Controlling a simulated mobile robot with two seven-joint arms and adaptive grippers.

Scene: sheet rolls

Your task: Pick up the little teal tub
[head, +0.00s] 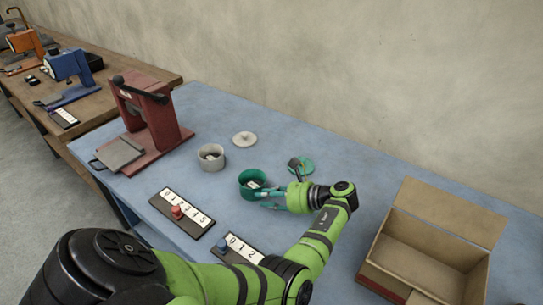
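The little teal tub (246,188) stands open and upright on the blue table, with something pale inside it. The near finger reaches low beside the tub's right side, and the other points up toward the lid. Whether a finger touches the tub cannot be told. My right gripper is out of view.
A grey tub (211,163) and its pale lid (245,139) stand further left. A red press (151,117) is at the table's left end. Number strips (182,211) and (238,250) lie in front. An open cardboard box (430,264) is at right.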

